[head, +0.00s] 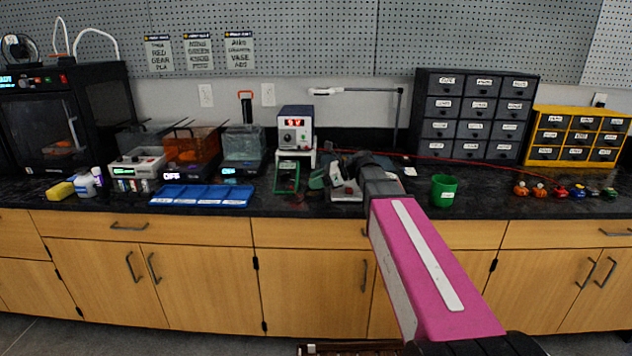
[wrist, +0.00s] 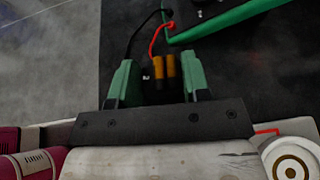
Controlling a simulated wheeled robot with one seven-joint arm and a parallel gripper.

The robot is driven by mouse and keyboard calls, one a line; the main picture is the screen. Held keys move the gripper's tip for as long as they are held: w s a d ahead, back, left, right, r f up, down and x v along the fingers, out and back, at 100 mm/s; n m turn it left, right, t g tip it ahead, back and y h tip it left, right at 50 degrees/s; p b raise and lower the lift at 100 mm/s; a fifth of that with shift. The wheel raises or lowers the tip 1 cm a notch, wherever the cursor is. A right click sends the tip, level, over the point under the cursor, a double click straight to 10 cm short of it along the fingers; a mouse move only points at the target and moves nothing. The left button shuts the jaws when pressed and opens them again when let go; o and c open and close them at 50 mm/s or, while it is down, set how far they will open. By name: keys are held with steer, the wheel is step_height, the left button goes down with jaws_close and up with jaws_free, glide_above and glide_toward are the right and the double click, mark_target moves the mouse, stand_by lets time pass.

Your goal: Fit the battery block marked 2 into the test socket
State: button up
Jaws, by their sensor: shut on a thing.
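My gripper (head: 328,178) is low over the middle of the bench, at the end of my pink arm. In the wrist view its two green fingers (wrist: 157,85) are closed around a small dark block with copper-orange cells (wrist: 164,66), which looks like a battery block. No number on it can be read. A red lead and a black lead run close by its far end; I cannot tell whether they join it. A grey-white device (head: 346,191) stands beside the gripper in the head view, partly hidden by the arm. I cannot make out the test socket clearly.
A green-framed meter (head: 287,177) and a power supply (head: 296,128) stand left of the gripper. Further left are a blue tray (head: 202,195) and a charger (head: 138,163). A green cup (head: 443,190) stands to the right, with bare bench (head: 485,195) beyond it.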

steer(key=shift+f, duration=0.75)
steer(key=o, duration=0.7)
steer(key=shift+c, duration=0.2)
steer(key=shift+d, duration=0.1)
steer(key=shift+v, duration=5.4)
